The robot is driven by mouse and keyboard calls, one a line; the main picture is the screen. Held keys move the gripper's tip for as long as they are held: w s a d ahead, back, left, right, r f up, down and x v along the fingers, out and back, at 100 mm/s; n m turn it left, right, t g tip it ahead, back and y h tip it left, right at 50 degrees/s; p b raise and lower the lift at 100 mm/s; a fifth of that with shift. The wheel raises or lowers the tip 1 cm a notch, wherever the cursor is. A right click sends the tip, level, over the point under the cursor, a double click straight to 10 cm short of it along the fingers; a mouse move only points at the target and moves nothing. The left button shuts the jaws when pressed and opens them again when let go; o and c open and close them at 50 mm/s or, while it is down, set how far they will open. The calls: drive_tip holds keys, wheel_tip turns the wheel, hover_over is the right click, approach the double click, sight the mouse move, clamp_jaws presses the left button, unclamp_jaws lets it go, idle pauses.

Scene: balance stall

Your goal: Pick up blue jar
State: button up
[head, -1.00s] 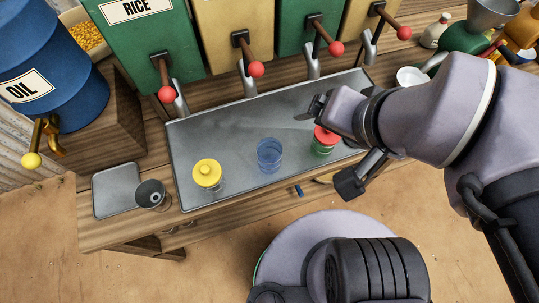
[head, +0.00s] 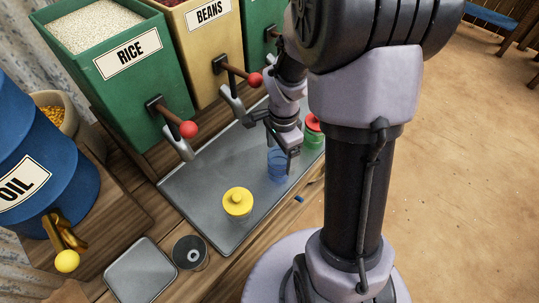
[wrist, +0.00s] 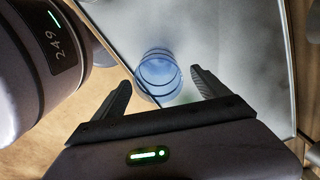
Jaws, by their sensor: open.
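The blue jar (head: 276,172) is clear blue glass without a visible lid and stands upright on the metal tray (head: 205,190). In the head view, my gripper (head: 272,138) is just above and behind it, pointing down, and partly covers its upper part. In the wrist view, the blue jar (wrist: 160,72) appears between and a little beyond the fingertips of my open gripper (wrist: 160,80). The fingers are spread on either side of it in the picture and hold nothing. I cannot tell whether a finger touches it.
A yellow-lidded jar (head: 237,203) stands to the left on the tray. A red-lidded green jar (head: 313,130) is close on the right. Dispensers with red-knobbed levers (head: 187,129) line the back. A dark cup (head: 190,253) and a small grey plate (head: 140,270) are at the front left.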

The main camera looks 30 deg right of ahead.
wheel_tip(320, 180, down, 4)
drive_tip(key=shift+a+f+b, duration=0.1)
drive_tip(key=shift+f+b, duration=0.15)
drive_tip(key=shift+b, duration=0.85)
drive_tip(key=shift+s+r, duration=0.1)
drive_tip(key=shift+r, duration=0.1)
drive_tip(key=shift+c, duration=0.3)
drive_tip(key=c, duration=1.6)
drive_tip(key=shift+o, duration=0.2)
